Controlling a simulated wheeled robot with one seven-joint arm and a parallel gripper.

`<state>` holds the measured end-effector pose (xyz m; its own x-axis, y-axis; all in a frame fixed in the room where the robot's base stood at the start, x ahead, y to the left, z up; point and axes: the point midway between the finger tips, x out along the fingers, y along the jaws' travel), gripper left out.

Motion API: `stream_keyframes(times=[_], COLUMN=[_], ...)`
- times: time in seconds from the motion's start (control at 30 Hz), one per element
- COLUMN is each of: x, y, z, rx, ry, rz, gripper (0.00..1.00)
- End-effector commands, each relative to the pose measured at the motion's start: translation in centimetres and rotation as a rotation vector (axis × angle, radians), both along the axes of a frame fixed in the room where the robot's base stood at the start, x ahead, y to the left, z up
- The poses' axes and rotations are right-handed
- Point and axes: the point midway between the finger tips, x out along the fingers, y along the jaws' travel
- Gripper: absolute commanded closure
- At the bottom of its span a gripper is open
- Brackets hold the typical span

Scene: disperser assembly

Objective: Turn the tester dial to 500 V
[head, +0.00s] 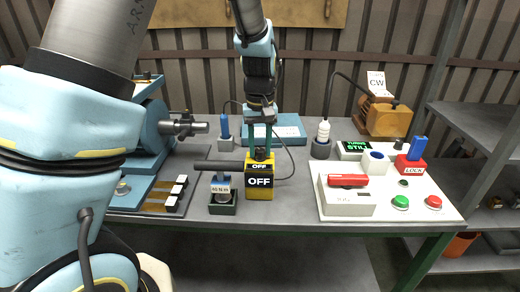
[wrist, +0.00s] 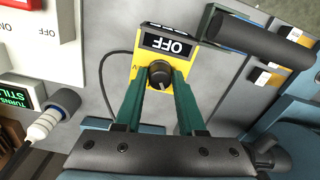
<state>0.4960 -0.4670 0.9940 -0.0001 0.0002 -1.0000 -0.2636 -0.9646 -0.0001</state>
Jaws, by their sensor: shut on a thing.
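The tester is a yellow box (head: 251,193) on the bench, with a black panel on its front and a smaller one on top, both reading OFF. It also shows in the wrist view (wrist: 140,62), where its label is upside down. Its black round dial (wrist: 160,74) has a light pointer mark on its edge. My gripper (wrist: 160,78) has its green fingers on both sides of the dial, shut on it from above. In the head view my gripper (head: 260,143) reaches down onto the tester's top, and its fingers hide the dial.
Close left of the tester are a dark cylinder bar (head: 226,166) and a green-edged block marked 40 N·m (head: 222,198). A cable (head: 290,165) loops at its right. A white control panel (head: 390,199) with buttons stands right, a blue machine (head: 150,140) left.

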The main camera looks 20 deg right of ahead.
Motion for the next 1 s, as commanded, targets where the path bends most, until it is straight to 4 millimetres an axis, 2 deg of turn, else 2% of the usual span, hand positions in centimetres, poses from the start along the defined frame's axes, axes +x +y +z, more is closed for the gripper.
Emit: stream_keyframes(times=[0.5,1.0], x=[0.1,0.03], y=[0.03,-0.01], z=[0.0,0.03], rx=[-0.001,0.0], ry=[-0.002,-0.001], rz=[-0.422,-0.573], gripper=[1.0,1.0])
